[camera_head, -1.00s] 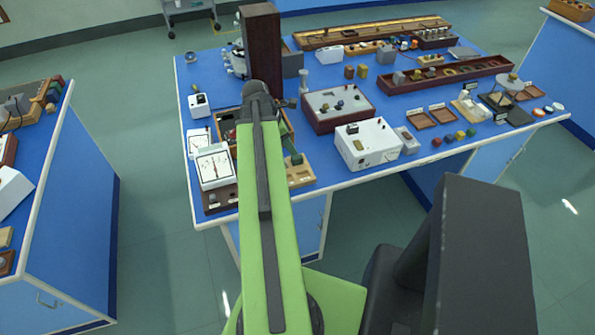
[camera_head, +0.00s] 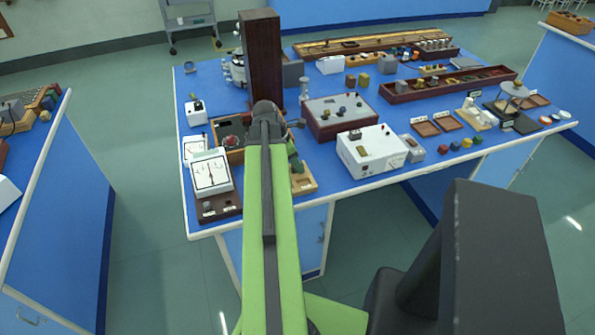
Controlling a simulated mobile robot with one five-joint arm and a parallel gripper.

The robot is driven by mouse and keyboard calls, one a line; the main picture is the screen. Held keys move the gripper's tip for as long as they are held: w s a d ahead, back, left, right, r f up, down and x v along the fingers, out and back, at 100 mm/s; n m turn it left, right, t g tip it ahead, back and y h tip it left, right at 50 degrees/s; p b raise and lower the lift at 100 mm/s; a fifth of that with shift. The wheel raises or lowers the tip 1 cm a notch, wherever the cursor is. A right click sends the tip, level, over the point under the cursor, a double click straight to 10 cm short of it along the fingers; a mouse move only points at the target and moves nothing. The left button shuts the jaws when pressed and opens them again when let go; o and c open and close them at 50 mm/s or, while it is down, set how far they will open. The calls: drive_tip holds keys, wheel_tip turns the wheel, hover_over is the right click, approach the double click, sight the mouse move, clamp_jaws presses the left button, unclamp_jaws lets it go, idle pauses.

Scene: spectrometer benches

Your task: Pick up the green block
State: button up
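My green arm (camera_head: 265,220) reaches forward over the left part of the middle blue bench. Its dark far joint (camera_head: 267,112) shows above a wooden box, and my gripper is hidden behind the arm. A small green piece (camera_head: 297,165), which may be the green block, lies just right of the arm at a light wooden tray. Its shape is partly hidden by the arm.
A tall dark brown block (camera_head: 262,60) stands behind the arm's end. A white meter (camera_head: 211,175) is left of the arm. A white instrument box (camera_head: 371,150) and a brown-sided box (camera_head: 338,115) stand to the right. Another bench (camera_head: 50,210) is at left, with open floor between.

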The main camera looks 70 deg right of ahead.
clamp_jaws()
